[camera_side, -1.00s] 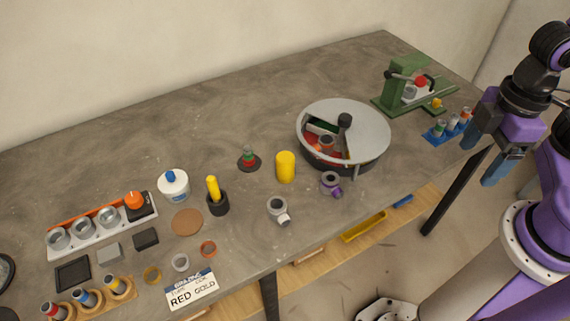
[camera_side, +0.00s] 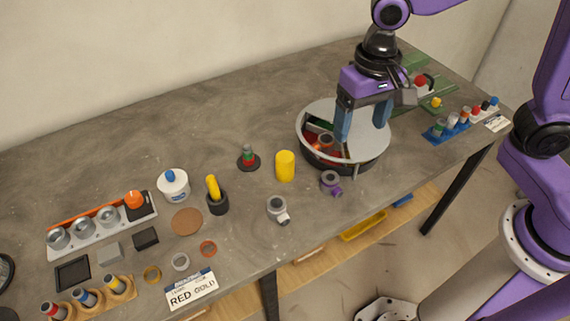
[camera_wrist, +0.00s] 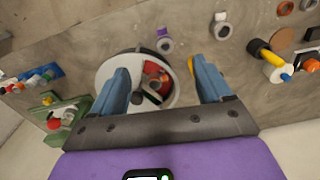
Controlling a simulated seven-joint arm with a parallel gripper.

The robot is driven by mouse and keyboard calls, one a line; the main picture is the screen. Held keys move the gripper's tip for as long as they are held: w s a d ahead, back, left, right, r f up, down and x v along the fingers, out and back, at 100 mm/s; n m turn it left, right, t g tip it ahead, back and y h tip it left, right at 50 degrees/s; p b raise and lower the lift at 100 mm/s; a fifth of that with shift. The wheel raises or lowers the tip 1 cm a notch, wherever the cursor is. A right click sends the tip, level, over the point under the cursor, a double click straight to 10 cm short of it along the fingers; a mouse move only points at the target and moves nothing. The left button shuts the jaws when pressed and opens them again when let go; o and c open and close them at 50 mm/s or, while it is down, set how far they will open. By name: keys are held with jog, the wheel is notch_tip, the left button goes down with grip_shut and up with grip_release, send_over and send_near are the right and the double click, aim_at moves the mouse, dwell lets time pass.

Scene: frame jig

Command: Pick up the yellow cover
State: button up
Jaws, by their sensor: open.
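The yellow cover (camera_side: 285,166) is a plain upright yellow cylinder on the grey table, left of the round turntable. In the wrist view a narrow yellow strip (camera_wrist: 191,66) beside the right finger appears to be it, mostly hidden by that finger. My gripper (camera_side: 362,122) is open and empty, fingers pointing down over the right part of the turntable, to the right of the cover and apart from it. In the wrist view, the turntable shows between the fingers of my gripper (camera_wrist: 160,72).
The round turntable (camera_side: 318,112) with a raised knob stands under my gripper. A grey-purple ring part (camera_side: 331,182) and a grey fitting (camera_side: 278,209) lie near the cover. A green press (camera_side: 418,68) is behind right.

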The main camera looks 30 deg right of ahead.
aim_at(284, 157)
jog(key=w+a+f+m, duration=0.4)
jog(key=w+a+m, duration=0.4)
jog(key=w+m, duration=0.45)
jog(key=f, duration=1.2)
jog(key=shift+w+f, duration=0.2)
jog(key=shift+w, duration=0.15)
jog(key=shift+w+d+f, duration=0.1)
jog(key=shift+f, duration=2.55)
jog(key=c, duration=1)
